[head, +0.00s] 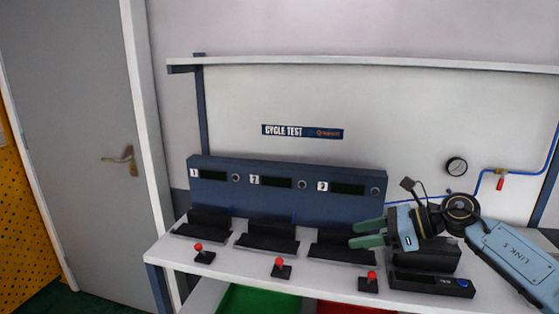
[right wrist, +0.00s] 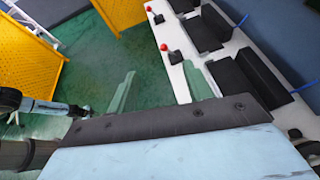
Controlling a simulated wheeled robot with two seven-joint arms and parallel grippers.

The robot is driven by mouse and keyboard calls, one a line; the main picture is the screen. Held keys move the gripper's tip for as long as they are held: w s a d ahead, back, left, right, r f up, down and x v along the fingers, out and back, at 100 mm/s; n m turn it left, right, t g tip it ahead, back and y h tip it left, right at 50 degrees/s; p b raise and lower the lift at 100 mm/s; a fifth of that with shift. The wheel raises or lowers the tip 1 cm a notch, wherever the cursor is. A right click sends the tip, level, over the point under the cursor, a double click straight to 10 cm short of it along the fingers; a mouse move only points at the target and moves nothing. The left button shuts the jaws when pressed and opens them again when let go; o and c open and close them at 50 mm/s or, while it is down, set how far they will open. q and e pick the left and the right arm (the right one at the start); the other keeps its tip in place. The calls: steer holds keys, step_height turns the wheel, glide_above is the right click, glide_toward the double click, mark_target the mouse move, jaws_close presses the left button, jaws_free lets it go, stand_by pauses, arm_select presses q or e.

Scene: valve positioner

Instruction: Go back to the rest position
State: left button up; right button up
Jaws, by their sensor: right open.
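My right gripper (head: 352,234) is in front of the bench's right part in the head view, with its two green fingers apart and nothing between them. It points left, above the bench, near the third black cradle (head: 342,247). In the right wrist view its fingers (right wrist: 160,67) are spread over the green floor and the bench's edge. My left gripper does not show in the head view. A blue and black arm part shows at the left of the right wrist view, but no jaws can be made out on it.
The white bench (head: 215,264) carries a blue panel (head: 285,205) with three displays, black cradles and red-knobbed joysticks (head: 279,268). A dark device (head: 432,284) lies below my right wrist. A gauge (head: 456,167) and blue pipe are at right. Green (head: 255,301) and red bins sit below.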

steer(key=s+a+r+m+t+y, duration=0.25)
steer(key=a+m+t, duration=0.6)
steer(key=m, duration=0.45)
steer(key=s+d+f+m+t+h, duration=0.1)
steer(key=s+d+f+m+h, duration=0.6)
steer(key=m, duration=0.6)
steer(key=s+d+f+m+h, duration=0.4)
steer(key=f+m+h, duration=0.45)
steer(key=m, duration=0.45)
steer(key=s+d+f+m+g+y, duration=0.1)
steer(key=s+f+m+g, duration=0.35)
steer(key=s, duration=0.65)
steer(key=s+f+m+g, duration=0.4)
steer(key=s+f+g, duration=0.1)
steer(key=s, duration=0.7)
step_height(320, 180, down, 26)
steer(key=s+g, duration=0.2)
steer(key=s, duration=0.1)
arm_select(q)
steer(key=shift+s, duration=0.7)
arm_select(e)
steer(key=s+d+f, duration=0.2)
steer(key=s+f, duration=0.5)
steer(key=s, duration=0.1)
steer(key=s+d+f+g, duration=0.1)
steer(key=s+d+f, duration=0.2)
steer(key=s+f, duration=0.4)
steer(key=shift+s+n, duration=0.35)
steer(key=shift+n, duration=0.1)
